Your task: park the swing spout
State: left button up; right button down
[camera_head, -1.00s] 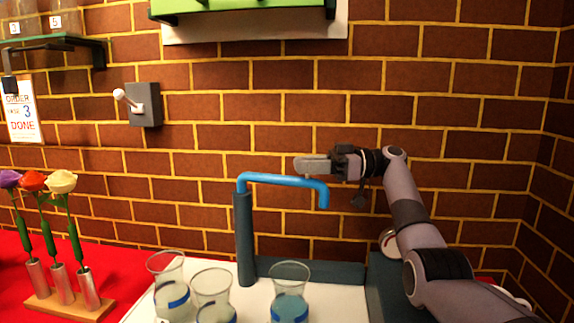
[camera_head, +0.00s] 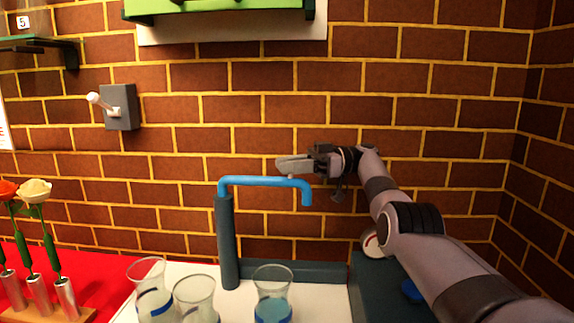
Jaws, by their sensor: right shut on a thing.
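The swing spout (camera_head: 262,181) is a blue pipe on top of a dark upright post (camera_head: 228,242). Its arm reaches to the right and its end bends down, above and a little right of the right-hand glass (camera_head: 272,292). My right gripper (camera_head: 288,164) comes in from the right at the spout's upper side, near its outer end. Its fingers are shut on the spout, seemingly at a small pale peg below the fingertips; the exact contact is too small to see. My left gripper is out of view.
Two more glasses (camera_head: 150,284) (camera_head: 196,296) stand on the white surface left of the post. Roses in metal tubes (camera_head: 66,296) stand at the far left on red cloth. A lever switch (camera_head: 120,107) is on the brick wall. A green unit (camera_head: 220,8) hangs above.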

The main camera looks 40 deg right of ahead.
jog(key=shift+d+r, duration=0.1)
jog(key=shift+r, duration=0.25)
jog(key=c, duration=1)
grip_release()
jog(key=shift+s, duration=0.1)
jog(key=shift+f, duration=0.15)
jog(key=shift+a+f, duration=0.15)
jog(key=shift+a, duration=0.15)
